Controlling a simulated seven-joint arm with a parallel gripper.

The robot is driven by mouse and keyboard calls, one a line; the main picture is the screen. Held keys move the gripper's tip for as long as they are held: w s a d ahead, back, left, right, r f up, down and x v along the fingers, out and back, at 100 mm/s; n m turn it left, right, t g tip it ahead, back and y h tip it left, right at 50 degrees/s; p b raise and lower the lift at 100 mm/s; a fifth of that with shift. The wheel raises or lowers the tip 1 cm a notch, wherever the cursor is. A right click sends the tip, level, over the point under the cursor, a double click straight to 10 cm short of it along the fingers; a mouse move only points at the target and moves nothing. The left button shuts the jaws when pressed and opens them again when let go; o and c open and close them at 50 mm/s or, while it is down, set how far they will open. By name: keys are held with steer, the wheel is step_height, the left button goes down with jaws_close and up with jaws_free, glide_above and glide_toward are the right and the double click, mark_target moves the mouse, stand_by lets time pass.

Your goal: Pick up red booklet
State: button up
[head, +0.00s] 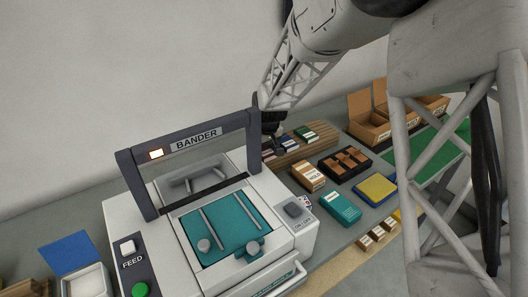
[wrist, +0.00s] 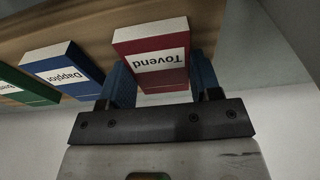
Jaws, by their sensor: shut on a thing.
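The red booklet (wrist: 155,48), a small block with a white label reading "Tovend", stands at the right of a row in the wrist view. The two blue fingers of my gripper (wrist: 162,82) are on either side of it and shut on it. It is still over the wooden rack (wrist: 150,12); I cannot tell whether it touches it. In the head view my gripper (head: 273,132) is down at the near left end of the rack (head: 322,129), and the red booklet is mostly hidden there.
A blue booklet (wrist: 65,68) labelled "Dapplor" and a green booklet (wrist: 22,88) stand beside it on the rack. The bander machine (head: 196,140) rises close to my gripper at left. Boxes (head: 309,175), a black tray (head: 345,163) and a teal pack (head: 340,208) lie in front.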

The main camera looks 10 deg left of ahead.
mark_target(265, 150)
step_height(265, 150, up, 10)
stand_by(0.8)
stand_by(0.3)
steer(key=shift+d, duration=0.1)
